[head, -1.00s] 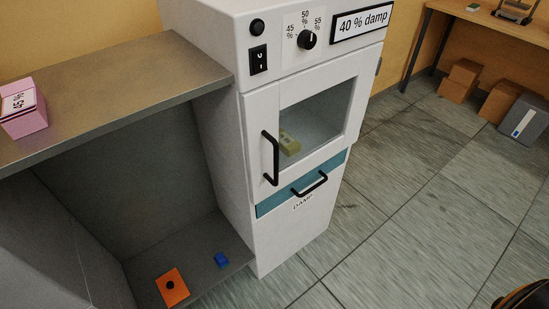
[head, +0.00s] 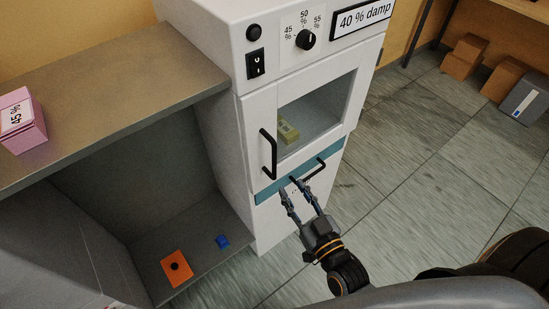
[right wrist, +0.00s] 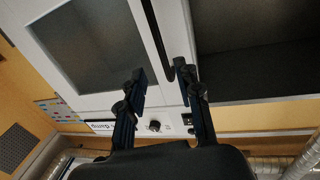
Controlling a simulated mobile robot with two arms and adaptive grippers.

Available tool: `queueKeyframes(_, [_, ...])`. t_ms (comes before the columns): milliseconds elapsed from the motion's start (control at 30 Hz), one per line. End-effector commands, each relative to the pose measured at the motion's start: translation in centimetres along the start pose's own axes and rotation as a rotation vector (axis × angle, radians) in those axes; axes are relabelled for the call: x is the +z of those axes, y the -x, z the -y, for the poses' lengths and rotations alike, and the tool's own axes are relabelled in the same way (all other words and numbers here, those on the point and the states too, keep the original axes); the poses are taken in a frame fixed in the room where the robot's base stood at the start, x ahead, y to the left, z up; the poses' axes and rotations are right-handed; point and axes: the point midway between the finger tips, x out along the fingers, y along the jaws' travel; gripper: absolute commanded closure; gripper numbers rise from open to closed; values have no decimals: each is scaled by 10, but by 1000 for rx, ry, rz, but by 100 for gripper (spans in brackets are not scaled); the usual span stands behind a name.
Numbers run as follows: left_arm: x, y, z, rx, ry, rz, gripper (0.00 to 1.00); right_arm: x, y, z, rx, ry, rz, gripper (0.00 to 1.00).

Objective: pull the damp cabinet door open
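The damp cabinet (head: 225,150) is a white upright unit with a windowed door (head: 262,112). The door looks shut, and a yellowish block (head: 287,132) shows behind its glass. A black vertical door handle (head: 268,153) is on the door's left side. My right gripper (head: 288,185) is open and empty in front of the cabinet, its fingertips just below and right of that handle in the head view. In the right wrist view, the black handle bar (right wrist: 158,38) appears between the two spread fingers (right wrist: 163,73); its depth is hard to judge. My left gripper is not in view.
Below the door is a teal drawer front (head: 268,193) with a black handle (head: 318,170), close to my right fingers. A grey bench (head: 120,100) adjoins on the left, with a pink box (head: 30,135). Cardboard boxes (head: 465,62) stand far right. The floor between is clear.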

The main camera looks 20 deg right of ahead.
Motion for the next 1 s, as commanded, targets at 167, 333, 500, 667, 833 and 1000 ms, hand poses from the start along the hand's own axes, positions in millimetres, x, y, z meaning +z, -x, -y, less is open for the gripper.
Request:
queueKeyframes(167, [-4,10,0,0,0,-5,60,-3,-40,0,0,-1,-3,66])
queueKeyframes(333, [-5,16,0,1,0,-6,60,-2,-74,0,0,-1,-2,66])
queueKeyframes(500, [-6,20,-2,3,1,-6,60,-1,-98,0,-1,0,0,66])
queueKeyframes(667, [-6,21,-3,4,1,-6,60,0,-109,0,-1,-1,2,66])
queueKeyframes(833, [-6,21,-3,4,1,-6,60,1,-111,0,-1,-1,2,66])
queueKeyframes(1000, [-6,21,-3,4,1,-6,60,1,-110,0,-1,-1,2,74])
